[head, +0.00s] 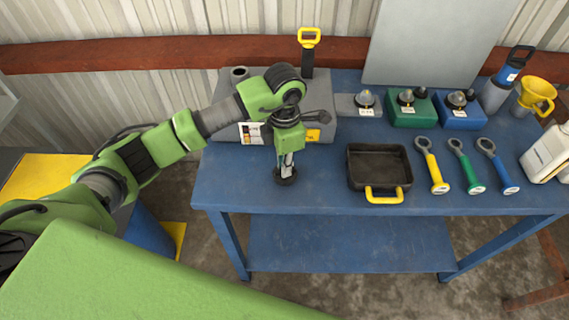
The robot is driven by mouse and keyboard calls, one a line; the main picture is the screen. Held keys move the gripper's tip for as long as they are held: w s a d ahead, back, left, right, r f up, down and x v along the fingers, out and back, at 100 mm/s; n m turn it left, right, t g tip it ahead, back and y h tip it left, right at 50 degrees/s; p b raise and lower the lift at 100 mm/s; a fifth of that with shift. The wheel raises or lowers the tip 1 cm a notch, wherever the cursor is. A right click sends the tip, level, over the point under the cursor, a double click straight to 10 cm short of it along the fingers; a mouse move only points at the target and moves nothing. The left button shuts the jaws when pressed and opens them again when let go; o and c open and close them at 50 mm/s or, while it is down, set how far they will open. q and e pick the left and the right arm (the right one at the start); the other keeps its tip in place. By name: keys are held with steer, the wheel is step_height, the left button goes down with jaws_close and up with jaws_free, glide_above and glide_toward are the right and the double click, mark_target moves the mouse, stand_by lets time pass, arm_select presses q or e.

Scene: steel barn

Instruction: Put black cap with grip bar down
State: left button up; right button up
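The black cap with grip bar (286,178) is a small dark round piece at the left part of the blue table (325,195), in front of the grey box. My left gripper (287,166) points down over it, its fingers close together on the cap's top. The grip bar is hidden between the fingers. The cap is at or just above the table top; I cannot tell whether it touches. My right gripper is not in view.
The grey box (232,95) stands behind my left gripper. A black tray with yellow handle (384,195) is to the right. Beyond are wrenches (433,167), coloured boxes (411,114) and a yellow funnel (538,92). Bare table lies between cap and tray.

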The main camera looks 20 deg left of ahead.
arm_select(q)
steer(key=shift+o, duration=1.3)
steer(key=shift+r, duration=0.1)
steer(key=shift+r, duration=0.2)
step_height(320, 180, up, 12)
steer(key=b, duration=0.3)
steer(key=shift+f, duration=0.15)
